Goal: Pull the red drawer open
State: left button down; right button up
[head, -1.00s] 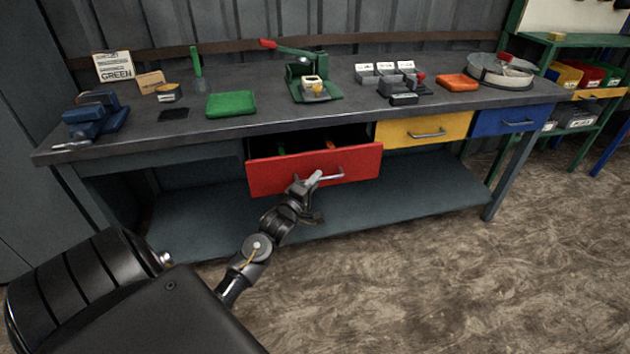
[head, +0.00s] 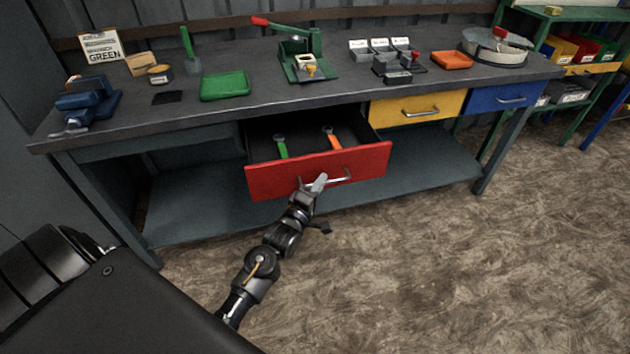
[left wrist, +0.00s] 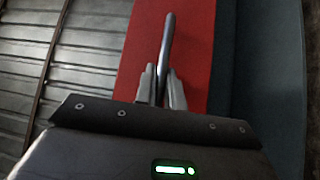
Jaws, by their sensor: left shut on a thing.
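The red drawer (head: 270,178) stands pulled out from under the workbench, its inside showing. Its front also shows in the left wrist view (left wrist: 195,45). A tool with a green handle (head: 281,147) and one with an orange handle (head: 333,139) lie in it. My left gripper (head: 318,185) is at the silver drawer handle (head: 340,178), near its left part. In the left wrist view the two fingers (left wrist: 161,88) are shut around the handle bar (left wrist: 167,45). My right gripper is not in view.
A yellow drawer (head: 390,112) and a blue drawer (head: 485,98) are closed to the right. The workbench top (head: 240,110) holds a vise (head: 88,103), a green tray (head: 226,85) and a green press (head: 300,55). A lower shelf (head: 420,175) lies under it. The floor (head: 430,270) in front is clear.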

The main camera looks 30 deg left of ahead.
pick_arm(q)
jog(key=c, duration=1.5)
grip_release()
jog(key=s+f, duration=0.1)
jog(key=s, duration=0.9)
jog(key=shift+s+f, duration=0.25)
jog(key=shift+s, duration=0.1)
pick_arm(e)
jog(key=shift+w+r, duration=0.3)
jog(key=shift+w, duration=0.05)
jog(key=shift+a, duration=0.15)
